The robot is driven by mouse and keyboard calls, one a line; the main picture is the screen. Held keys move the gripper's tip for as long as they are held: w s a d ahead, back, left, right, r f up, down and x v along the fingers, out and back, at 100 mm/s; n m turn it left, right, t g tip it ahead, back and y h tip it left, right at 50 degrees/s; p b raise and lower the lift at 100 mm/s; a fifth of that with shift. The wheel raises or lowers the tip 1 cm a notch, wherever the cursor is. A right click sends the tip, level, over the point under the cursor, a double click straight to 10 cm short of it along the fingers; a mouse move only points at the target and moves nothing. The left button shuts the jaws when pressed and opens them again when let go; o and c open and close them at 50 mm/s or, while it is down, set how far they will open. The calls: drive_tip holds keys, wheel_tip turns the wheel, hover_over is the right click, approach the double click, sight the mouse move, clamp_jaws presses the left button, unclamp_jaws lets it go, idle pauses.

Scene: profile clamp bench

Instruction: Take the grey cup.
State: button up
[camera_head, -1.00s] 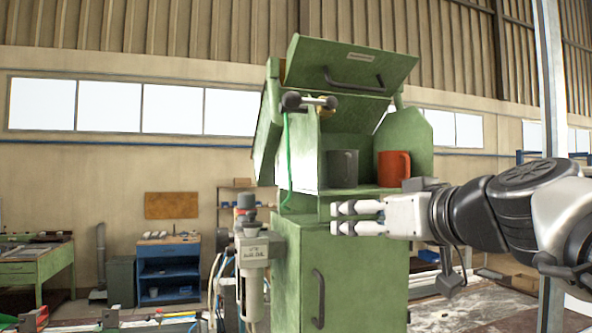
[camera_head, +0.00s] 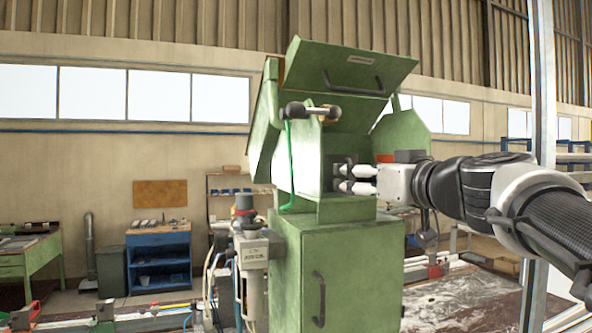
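The grey cup (camera_head: 343,159) stands inside the open green cabinet (camera_head: 345,260), near its left inner side. Most of it is hidden behind my fingers, with dark parts showing around the tips. My gripper (camera_head: 347,178) reaches in from the right, its two fingers pointing left and a gap showing between them. The fingertips overlap the cup in the picture; whether they touch it I cannot tell. The orange-red cup (camera_head: 385,158) is to the right, mostly hidden behind my gripper; only its upper part shows.
The raised green lid (camera_head: 350,68) with a dark handle is above the opening. A green side panel (camera_head: 405,133) stands at the right. A clamp handle (camera_head: 310,110) and a green hose (camera_head: 288,165) are at the left front edge.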

drive_tip(key=shift+p+x, duration=1.15)
drive_tip(key=shift+x, duration=0.95)
drive_tip(key=shift+w+a+f, duration=0.1)
drive_tip(key=shift+w+a, duration=0.15)
drive_tip(key=shift+w, duration=0.35)
drive_tip(key=shift+b+x, duration=0.35)
drive_tip(key=shift+x, duration=0.9)
drive_tip(key=shift+c, duration=0.2)
drive_tip(key=c, duration=1.4)
drive_tip(key=shift+r, duration=0.25)
drive_tip(key=shift+r, duration=0.35)
